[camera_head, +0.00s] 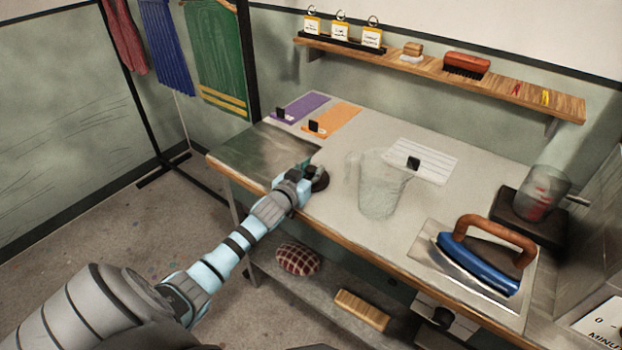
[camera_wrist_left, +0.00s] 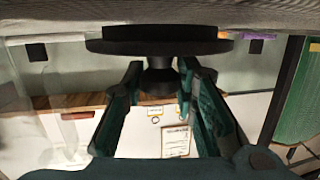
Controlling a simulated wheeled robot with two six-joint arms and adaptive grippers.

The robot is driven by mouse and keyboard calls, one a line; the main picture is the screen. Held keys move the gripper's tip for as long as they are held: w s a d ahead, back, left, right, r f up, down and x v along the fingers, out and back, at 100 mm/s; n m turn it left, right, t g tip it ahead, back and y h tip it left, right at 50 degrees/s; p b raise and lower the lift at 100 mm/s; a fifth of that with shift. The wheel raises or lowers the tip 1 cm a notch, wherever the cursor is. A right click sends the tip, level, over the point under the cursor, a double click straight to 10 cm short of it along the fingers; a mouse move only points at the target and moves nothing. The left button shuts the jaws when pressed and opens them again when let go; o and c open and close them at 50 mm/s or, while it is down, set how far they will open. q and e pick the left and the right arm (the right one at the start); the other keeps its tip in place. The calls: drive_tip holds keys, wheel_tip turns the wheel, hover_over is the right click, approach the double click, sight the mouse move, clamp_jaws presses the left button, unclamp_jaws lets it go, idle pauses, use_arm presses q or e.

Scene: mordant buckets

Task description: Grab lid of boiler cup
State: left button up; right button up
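A dark round lid (camera_head: 319,182) with a knob lies near the table's front edge, at the mat's right end. In the left wrist view, which looks upside down, the lid's dark disc (camera_wrist_left: 160,46) lies against the table surface and its black knob (camera_wrist_left: 160,82) points away from it. My left gripper (camera_head: 308,176) is at the lid; in the wrist view its two green fingers (camera_wrist_left: 160,90) are on either side of the knob. I cannot tell whether they press on it. A glass cup (camera_head: 544,190) with red contents stands on a dark base at right. My right gripper is not in view.
A clear pitcher (camera_head: 382,188) stands right of the lid. A blue iron (camera_head: 478,262) rests on a plate (camera_head: 428,262) nearer the front right. Purple (camera_head: 300,107) and orange (camera_head: 335,119) cards lie at the back. A wall shelf (camera_head: 430,70) hangs above.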

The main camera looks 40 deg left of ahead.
use_arm(q)
clamp_jaws()
